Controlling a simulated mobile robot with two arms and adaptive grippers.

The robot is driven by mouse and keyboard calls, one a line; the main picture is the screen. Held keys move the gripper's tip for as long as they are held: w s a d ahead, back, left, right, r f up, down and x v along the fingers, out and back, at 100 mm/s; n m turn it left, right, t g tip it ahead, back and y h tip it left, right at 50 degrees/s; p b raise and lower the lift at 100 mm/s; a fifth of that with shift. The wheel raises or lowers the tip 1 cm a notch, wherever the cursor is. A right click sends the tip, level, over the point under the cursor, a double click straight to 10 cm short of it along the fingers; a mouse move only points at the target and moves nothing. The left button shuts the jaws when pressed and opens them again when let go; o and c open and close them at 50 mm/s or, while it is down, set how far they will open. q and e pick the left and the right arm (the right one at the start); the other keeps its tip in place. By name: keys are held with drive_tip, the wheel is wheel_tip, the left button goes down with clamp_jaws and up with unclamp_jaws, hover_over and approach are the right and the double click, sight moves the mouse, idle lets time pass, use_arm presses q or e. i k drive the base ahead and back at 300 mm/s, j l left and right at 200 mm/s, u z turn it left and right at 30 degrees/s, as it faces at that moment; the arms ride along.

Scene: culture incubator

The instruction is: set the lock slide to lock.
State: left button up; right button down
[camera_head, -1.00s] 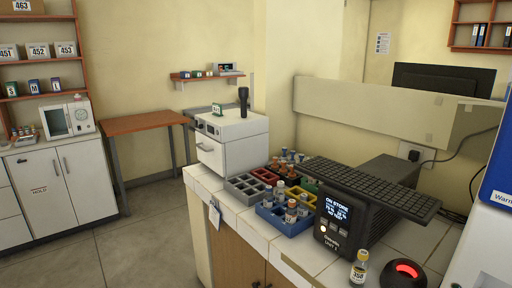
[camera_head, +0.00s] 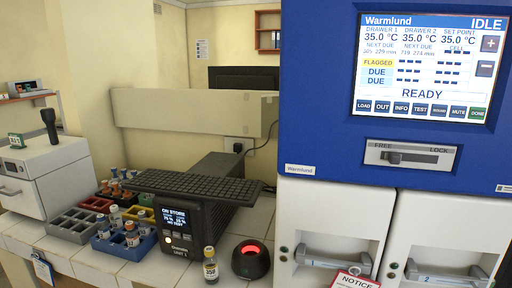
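The lock slide (camera_head: 398,157) is a dark knob in a grey panel on the front of the blue Warmlund incubator (camera_head: 320,100), at the right of the head view. The panel is marked FREE at its left and LOCK at its right. The knob appears nearer the FREE end, but it is small and its exact position is hard to tell. Neither of my grippers is in view.
The incubator's screen (camera_head: 422,68) reads IDLE and READY. Below are two white drawers (camera_head: 335,225) with handles and a NOTICE tag (camera_head: 354,281). The counter holds a black unit (camera_head: 175,225), a vial (camera_head: 210,265), a red-lit round device (camera_head: 250,262) and coloured racks (camera_head: 68,228).

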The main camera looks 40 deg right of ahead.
sight(395, 158)
drive_tip(key=z, duration=2.05)
